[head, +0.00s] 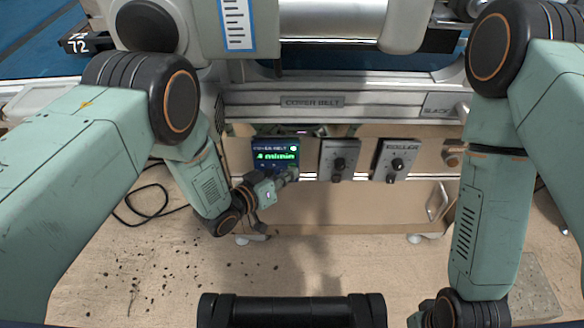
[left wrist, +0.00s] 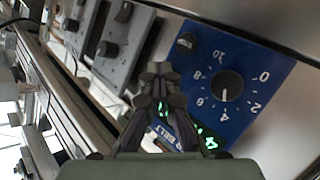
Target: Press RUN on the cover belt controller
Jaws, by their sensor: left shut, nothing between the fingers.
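The cover belt controller (head: 262,144) is a dark blue panel with a lit green readout, "4 m/min", below the COVER BELT sign in the head view. In the left wrist view the controller (left wrist: 258,102) appears tilted, with a black dial, a numbered scale and a small dark round knob or button (left wrist: 187,43). No RUN label is legible. My left gripper (head: 292,175) is shut and empty at the panel's lower right. In the left wrist view its fingers (left wrist: 160,74) cover the panel's left edge and part of the readout. Contact cannot be told. My right gripper is not in view.
Two grey control boxes with black knobs (head: 339,158) (head: 394,160) hang to the right of the controller. The metal rail (head: 370,104) runs above them. A black cable (head: 150,203) lies on the floor at left, near scattered dark specks. A drawer-like front (head: 350,202) is below.

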